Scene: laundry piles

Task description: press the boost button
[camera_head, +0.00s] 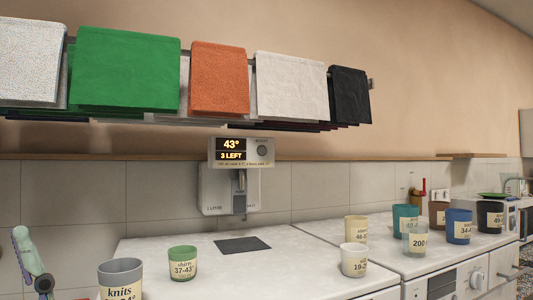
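A wall panel (240,163) hangs above the white worktop, under the rack of towels. Its lit display (231,150) reads "43°" and "3 LEFT". A round dark button (262,151) sits at the right of the display, with a small label above it that is too small to read surely. Nothing touches the button. A white dispenser box (215,190) with a dark upright part in front is fixed just below the panel. My gripper is not clearly visible in the head view.
Labelled cups stand on the worktop (185,240): a green cup (183,264), a grey cup (120,280), a white cup (354,260) and several at right. A flat dark plate (242,244) lies below the dispenser. A pale green jointed object (30,258) rises at lower left. Towels (219,78) hang overhead.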

